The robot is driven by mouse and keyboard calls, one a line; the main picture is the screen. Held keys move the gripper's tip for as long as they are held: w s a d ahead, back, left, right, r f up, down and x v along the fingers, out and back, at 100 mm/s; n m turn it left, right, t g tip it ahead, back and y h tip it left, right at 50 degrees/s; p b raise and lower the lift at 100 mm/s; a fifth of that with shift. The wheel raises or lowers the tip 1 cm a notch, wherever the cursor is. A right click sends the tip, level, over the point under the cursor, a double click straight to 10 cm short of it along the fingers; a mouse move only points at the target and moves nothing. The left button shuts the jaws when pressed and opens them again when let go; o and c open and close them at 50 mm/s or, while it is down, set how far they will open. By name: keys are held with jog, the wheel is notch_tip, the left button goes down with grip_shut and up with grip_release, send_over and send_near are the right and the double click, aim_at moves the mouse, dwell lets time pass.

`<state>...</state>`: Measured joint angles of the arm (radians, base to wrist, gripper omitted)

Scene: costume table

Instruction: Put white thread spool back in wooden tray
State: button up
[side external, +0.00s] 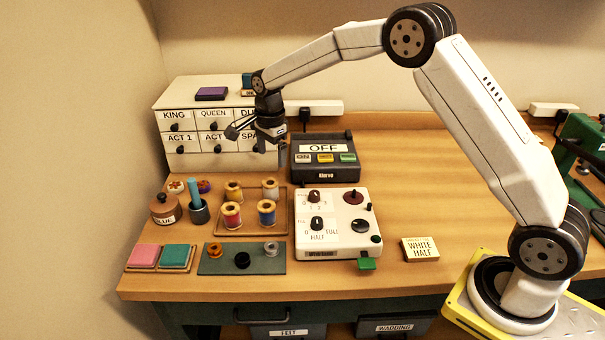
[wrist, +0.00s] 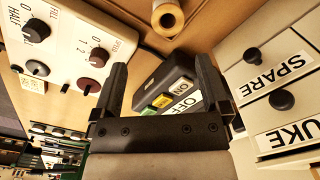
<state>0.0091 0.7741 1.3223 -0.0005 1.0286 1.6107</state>
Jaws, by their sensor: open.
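The wooden tray (side external: 250,203) lies on the bench left of the white control box. Several spools stand upright in it. A pale spool (side external: 270,188), which looks like the white thread spool, is at its back right. A yellow spool (side external: 233,191) is back left, a red spool (side external: 231,215) front left and a blue spool (side external: 267,212) front right. My gripper (side external: 246,139) is open and empty, high in front of the labelled drawers, behind the tray. In the wrist view my gripper (wrist: 162,72) has its fingers apart, and a cut-off spool (wrist: 168,18) shows; which one is unclear.
The OFF device (side external: 323,158) stands right of my gripper, and the control box (side external: 333,222) is right of the tray. Drawers (side external: 215,138) stand behind. A teal mat (side external: 225,265) with several small bobbins lies in front. A WHITE HALF card (side external: 420,249) lies right, with clear bench around.

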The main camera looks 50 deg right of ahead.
jog(key=s+n+t, duration=0.2)
jog(key=s+n, duration=1.6)
jog(key=s, duration=0.9)
jog(key=shift+s+a+f+n, duration=0.25)
jog(key=shift+f+n, duration=0.05)
jog(key=shift+f, duration=0.15)
